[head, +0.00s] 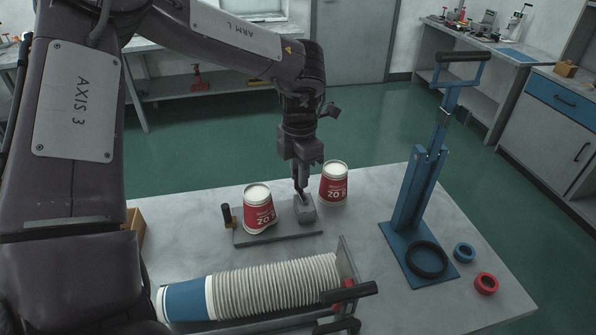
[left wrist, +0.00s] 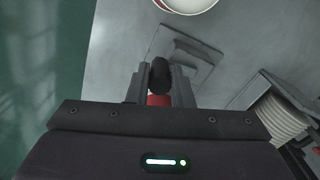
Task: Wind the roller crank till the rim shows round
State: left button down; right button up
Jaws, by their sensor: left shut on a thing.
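The roller device has a grey base plate (head: 280,235) with a grey block (head: 305,210) at its right end. A red and white paper cup (head: 260,210) stands upright at the plate; its rim is too small to judge. My left gripper (head: 300,188) points down just behind the block. In the left wrist view its fingers are shut on a black cylinder (left wrist: 160,74), which looks like the crank handle. A red patch shows below it, and I cannot tell what it is. The crank's arm is mostly hidden. My right gripper is not in view.
A second red cup (head: 334,184) stands right of the gripper. A rack of nested cups (head: 275,284) lies in front. A blue lever press (head: 412,195) stands at right, with a black ring (head: 427,259), a blue ring (head: 464,253) and a red ring (head: 486,283) near it.

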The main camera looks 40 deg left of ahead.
pick_arm(q)
jog(key=shift+w, duration=0.1)
dwell(0.3)
jog(key=c, duration=1.3)
grip_release()
jog(key=shift+r, duration=0.1)
notch_tip(320, 180, up, 8)
jog(key=shift+f, duration=0.15)
